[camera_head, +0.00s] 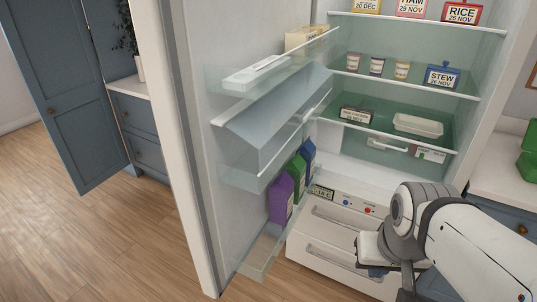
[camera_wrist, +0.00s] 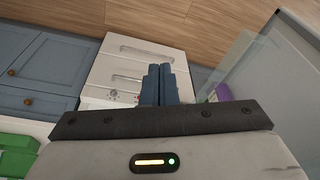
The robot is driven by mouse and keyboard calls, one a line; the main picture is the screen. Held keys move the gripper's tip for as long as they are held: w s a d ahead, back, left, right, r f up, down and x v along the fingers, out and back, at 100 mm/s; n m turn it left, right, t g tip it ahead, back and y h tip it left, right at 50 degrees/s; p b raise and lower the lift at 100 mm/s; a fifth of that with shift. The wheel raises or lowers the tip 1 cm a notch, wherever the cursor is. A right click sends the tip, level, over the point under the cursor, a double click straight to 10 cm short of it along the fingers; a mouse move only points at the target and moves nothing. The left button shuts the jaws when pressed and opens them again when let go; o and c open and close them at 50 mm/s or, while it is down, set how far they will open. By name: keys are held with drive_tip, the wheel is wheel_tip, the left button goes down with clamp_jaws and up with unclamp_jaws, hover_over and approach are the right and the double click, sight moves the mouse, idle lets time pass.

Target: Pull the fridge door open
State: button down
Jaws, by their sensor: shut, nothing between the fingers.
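The fridge door (camera_head: 165,120) stands wide open on the left in the head view, its inner side with clear shelves facing the fridge interior. Its handle is not visible. The fridge body (camera_head: 490,90) is at the right, with its lit shelves exposed. My gripper (camera_head: 377,272) is in front of the lower white drawers, apart from the door. In the wrist view my gripper (camera_wrist: 160,72) shows its two blue fingers together, shut and empty, with the drawer fronts (camera_wrist: 135,65) beyond them. Part of the door (camera_wrist: 290,70) shows at the right there.
Door shelves hold purple, green and blue cartons (camera_head: 281,198). Fridge shelves hold labelled tubs, small cups and a blue STEW container (camera_head: 442,76). A tall blue cupboard door (camera_head: 70,95) stands open at the left. Wooden floor (camera_head: 110,240) left of the fridge door is clear.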

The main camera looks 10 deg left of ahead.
drive_tip(key=w+r+n+t+y, duration=0.1)
drive_tip(key=w+n+t, duration=0.65)
drive_tip(key=w, duration=1.45)
drive_tip(key=a+n+t+y, duration=0.1)
drive_tip(key=a+n+y, duration=0.2)
drive_tip(key=a+y, duration=0.55)
drive_tip(key=s+a+n+g+y, duration=0.4)
drive_tip(key=s+a+g+y, duration=0.2)
drive_tip(key=y, duration=0.2)
drive_tip(key=p+x, duration=0.4)
drive_tip(key=x, duration=0.9)
drive_tip(key=shift+w+a+f, duration=0.25)
drive_tip(key=shift+w+f, duration=0.05)
drive_tip(key=shift+f, duration=0.05)
drive_tip(key=shift+t+h, duration=0.25)
